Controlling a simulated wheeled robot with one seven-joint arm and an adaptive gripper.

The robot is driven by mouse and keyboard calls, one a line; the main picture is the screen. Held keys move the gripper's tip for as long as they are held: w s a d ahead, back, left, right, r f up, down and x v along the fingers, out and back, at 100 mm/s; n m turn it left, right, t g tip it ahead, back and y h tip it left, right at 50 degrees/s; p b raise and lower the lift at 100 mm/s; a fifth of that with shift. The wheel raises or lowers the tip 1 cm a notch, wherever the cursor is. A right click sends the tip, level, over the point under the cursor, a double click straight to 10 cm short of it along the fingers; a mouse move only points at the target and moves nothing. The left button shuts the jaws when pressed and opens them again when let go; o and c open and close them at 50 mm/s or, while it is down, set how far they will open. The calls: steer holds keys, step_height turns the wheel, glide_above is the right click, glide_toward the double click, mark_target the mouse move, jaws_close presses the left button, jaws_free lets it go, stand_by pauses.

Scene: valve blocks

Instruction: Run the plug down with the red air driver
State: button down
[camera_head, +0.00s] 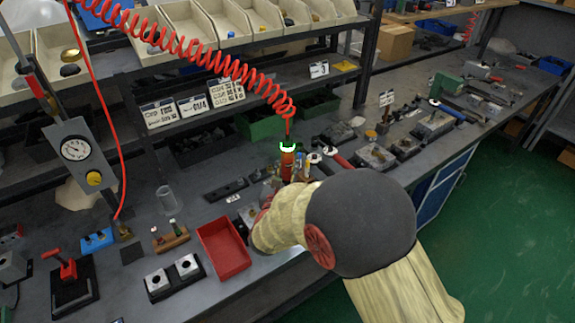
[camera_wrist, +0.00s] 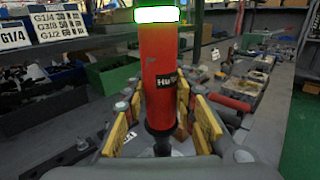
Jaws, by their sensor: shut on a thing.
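The red air driver (camera_head: 287,162) stands upright above the bench, with a lit green ring at its top and a coiled red hose rising from it. In the wrist view the driver (camera_wrist: 161,90) fills the middle, between the yellow-padded fingers. My gripper (camera_wrist: 160,112) is shut on the driver's body. A dark narrower nose points down below the fingers. In the head view my arm hides most of the gripper and what lies under it. I cannot make out the plug or whether the driver's tip touches anything.
A red tray (camera_head: 224,249) and a black base with two metal blocks (camera_head: 173,277) are on the bench left of my arm. A green bin (camera_head: 262,122) stands behind the driver. Several tools and fixtures crowd the bench to the right. The coiled hose (camera_head: 215,62) crosses above the bench.

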mark_target(286, 150)
steer(key=shift+s+f, duration=0.1)
steer(key=shift+f, duration=0.25)
stand_by(1.8)
steer(key=shift+r, duration=0.15)
steer(key=shift+r+p, duration=0.35)
steer(key=shift+r, duration=0.6)
steer(key=shift+r+p, duration=1.8)
steer(key=shift+r, duration=1.25)
steer(key=shift+f, duration=0.1)
